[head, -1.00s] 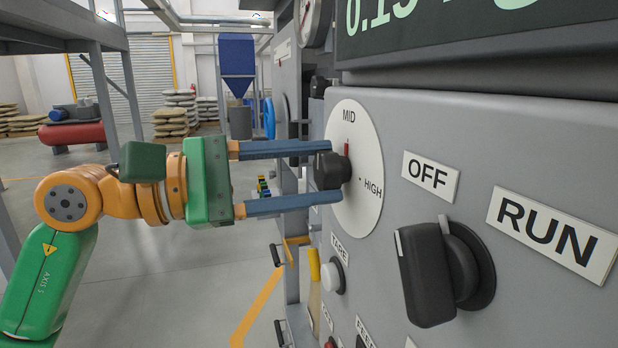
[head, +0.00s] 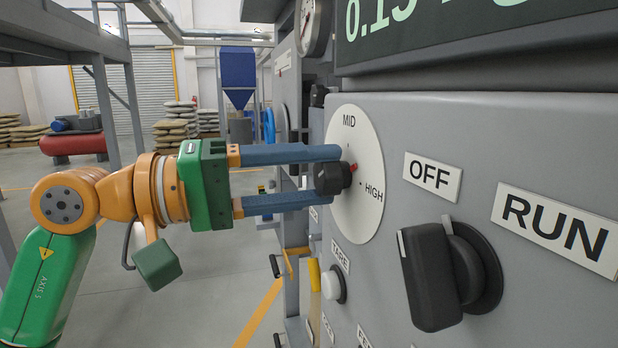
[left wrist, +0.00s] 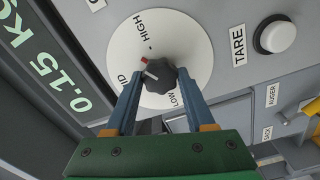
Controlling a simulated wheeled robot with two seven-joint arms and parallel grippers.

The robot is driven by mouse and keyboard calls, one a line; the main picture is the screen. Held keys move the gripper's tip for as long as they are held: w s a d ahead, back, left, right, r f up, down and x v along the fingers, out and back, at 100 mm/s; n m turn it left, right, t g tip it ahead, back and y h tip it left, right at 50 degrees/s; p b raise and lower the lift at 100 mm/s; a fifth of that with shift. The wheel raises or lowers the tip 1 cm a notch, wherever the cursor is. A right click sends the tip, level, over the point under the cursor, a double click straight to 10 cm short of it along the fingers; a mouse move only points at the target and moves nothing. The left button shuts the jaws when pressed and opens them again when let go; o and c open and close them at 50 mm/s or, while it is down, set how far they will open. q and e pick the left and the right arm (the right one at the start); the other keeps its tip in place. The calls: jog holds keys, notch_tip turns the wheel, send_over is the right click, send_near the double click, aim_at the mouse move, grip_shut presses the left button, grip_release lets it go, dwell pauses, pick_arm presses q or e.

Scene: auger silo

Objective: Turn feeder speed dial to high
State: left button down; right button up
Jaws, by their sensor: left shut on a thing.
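The feeder speed dial is a black knob (head: 328,180) on a round white plate (head: 362,212) marked MID and HIGH. In the left wrist view the knob (left wrist: 160,77) also shows, with LOW, MID and HIGH around it on the plate (left wrist: 186,45). Its red pointer (head: 353,168) lies between MID and HIGH. My left gripper (head: 334,172) is shut on the knob, with one blue finger on each side; in the left wrist view its fingertips (left wrist: 157,80) clasp it. My right gripper is not in view.
A black OFF/RUN selector (head: 445,270) sticks out of the grey panel (head: 470,125) on the right. A white TARE button (head: 333,284) sits below the dial. A display (head: 480,25) is above. Open floor lies left of the panel.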

pick_arm(q)
jog(key=m, duration=0.6)
jog(key=shift+m, duration=0.4)
dwell(0.4)
jog(key=shift+c, duration=1.3)
grip_release()
jog(key=b+v, duration=0.2)
jog(key=v, duration=0.5)
